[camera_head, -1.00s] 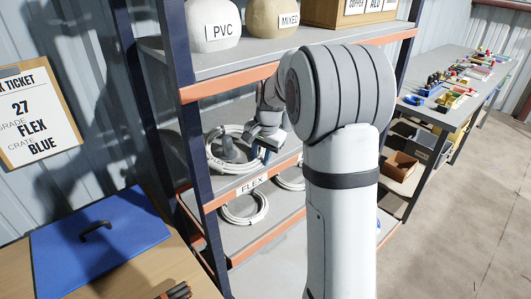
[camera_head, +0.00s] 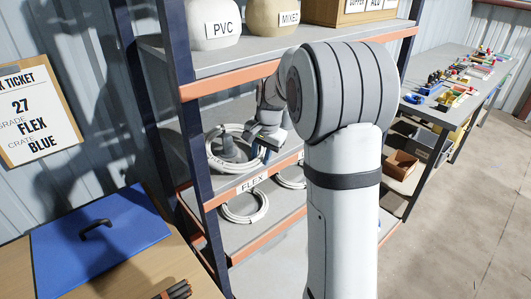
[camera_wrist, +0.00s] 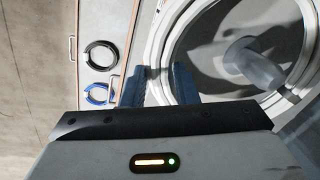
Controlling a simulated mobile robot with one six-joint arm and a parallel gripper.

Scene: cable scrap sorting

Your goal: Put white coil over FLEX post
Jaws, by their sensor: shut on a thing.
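The white coil (camera_head: 212,160) is on the middle shelf level in the head view, above the FLEX label (camera_head: 252,184). A grey post (camera_head: 232,151) shows inside its opening. My gripper (camera_head: 262,146) is at the coil's right side. In the wrist view my gripper (camera_wrist: 167,84) is shut on the near side of the white coil (camera_wrist: 156,40), whose strands pass between the two fingers. The post (camera_wrist: 250,63) shows inside the ring there too. I cannot tell whether the coil rests on the shelf or is held just above it.
White coils lie on the lower shelf (camera_head: 243,208) and behind my arm (camera_head: 291,180). Shelf uprights (camera_head: 192,130) stand close to the left. The upper shelf (camera_head: 250,62) is above my gripper. A black coil (camera_wrist: 88,55) shows in the wrist view.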

